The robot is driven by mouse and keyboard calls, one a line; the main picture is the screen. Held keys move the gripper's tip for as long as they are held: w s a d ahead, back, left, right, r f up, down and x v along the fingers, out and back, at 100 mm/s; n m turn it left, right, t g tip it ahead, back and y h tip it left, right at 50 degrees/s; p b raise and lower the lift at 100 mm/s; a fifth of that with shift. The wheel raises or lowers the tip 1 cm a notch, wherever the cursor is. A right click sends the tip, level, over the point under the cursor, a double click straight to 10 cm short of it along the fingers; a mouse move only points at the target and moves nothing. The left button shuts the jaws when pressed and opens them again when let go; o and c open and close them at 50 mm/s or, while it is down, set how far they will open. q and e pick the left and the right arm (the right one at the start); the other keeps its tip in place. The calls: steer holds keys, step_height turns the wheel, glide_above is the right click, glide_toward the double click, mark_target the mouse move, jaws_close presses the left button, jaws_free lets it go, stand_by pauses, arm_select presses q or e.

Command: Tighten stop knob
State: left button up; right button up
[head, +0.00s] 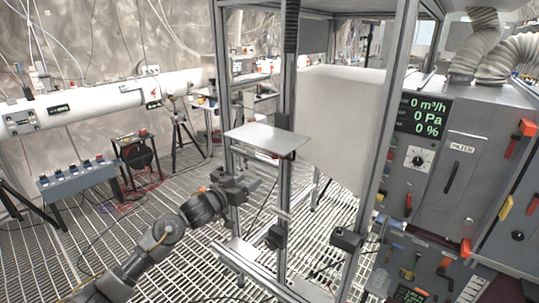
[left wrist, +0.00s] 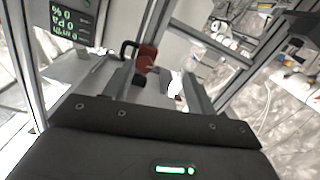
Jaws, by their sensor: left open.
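My left gripper (head: 255,186) is open beside the aluminium frame's left post, below a flat metal plate (head: 266,139). In the left wrist view, my left gripper's fingers (left wrist: 160,80) stand apart, with a red part (left wrist: 147,57) and a black looped piece (left wrist: 128,49) beyond and between them. I cannot tell for sure whether this red part is the stop knob. A little red (head: 276,155) shows under the plate in the head view, with the rest hidden. No contact with the gripper is clear. My right gripper is not in view.
The frame's posts (head: 287,200) rise close around the gripper. A black block (head: 275,237) sits low on one post. A grey panel with a green-lettered display (head: 422,117) stands at right. A blue switch box (head: 77,179) is at left. Grated floor (head: 190,265) lies open in front.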

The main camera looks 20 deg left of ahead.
mark_target(273, 155)
arm_select(q)
step_height(273, 155, up, 4)
steer(key=shift+h, duration=0.4)
steer(key=p+x, duration=0.1)
steer(key=x, duration=0.6)
steer(key=p+x, duration=0.1)
steer(key=x, duration=0.2)
steer(key=shift+w+d+r+p, duration=0.15)
steer(key=shift+d+r+p, duration=0.2)
steer(key=shift+d, duration=0.2)
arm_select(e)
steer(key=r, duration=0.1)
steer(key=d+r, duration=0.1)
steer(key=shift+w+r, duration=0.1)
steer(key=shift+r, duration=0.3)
arm_select(q)
steer(key=c, duration=1)
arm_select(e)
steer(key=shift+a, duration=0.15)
